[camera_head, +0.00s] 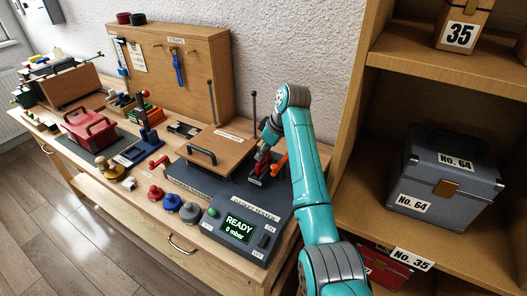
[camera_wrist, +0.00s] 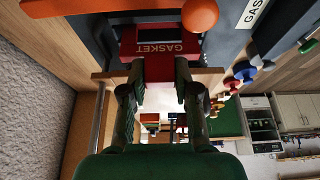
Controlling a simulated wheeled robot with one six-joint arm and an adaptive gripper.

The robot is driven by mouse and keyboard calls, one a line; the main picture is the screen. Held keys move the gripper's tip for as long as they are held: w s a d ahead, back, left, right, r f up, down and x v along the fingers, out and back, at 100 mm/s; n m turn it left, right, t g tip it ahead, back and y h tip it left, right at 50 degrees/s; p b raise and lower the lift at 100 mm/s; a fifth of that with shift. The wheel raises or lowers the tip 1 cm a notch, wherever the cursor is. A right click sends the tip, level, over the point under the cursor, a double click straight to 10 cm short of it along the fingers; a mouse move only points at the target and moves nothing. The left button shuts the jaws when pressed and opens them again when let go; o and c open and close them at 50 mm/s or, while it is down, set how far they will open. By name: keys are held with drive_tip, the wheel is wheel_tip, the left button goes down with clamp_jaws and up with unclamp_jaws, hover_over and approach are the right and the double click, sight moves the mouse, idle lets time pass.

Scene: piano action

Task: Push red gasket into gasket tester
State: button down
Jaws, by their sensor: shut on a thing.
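The red gasket block (camera_wrist: 160,58), labelled GASKET, lies between my fingertips in the wrist view. My gripper (camera_wrist: 164,76) is shut on it. In the head view my gripper (camera_head: 262,153) is at the back right of the dark grey gasket tester (camera_head: 213,222), by a dark slot fitting with red in it. The fingers and arm partly hide this spot. An orange handle (camera_head: 279,162) stands right beside it; it also shows at the top of the wrist view (camera_wrist: 200,15). How deep the gasket sits cannot be told.
A wooden lid with a black handle (camera_head: 202,155) lies left of my gripper. Red, blue and grey knobs (camera_head: 172,203) stand along the front. A thin upright rod (camera_head: 252,110) rises behind. A shelf with a grey No. 64 case (camera_head: 449,178) stands right.

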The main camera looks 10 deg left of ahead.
drive_tip(key=shift+f, duration=0.6)
idle(0.3)
drive_tip(key=c, duration=0.5)
unclamp_jaws()
drive_tip(key=shift+c, duration=0.2)
drive_tip(key=shift+r, duration=3.8)
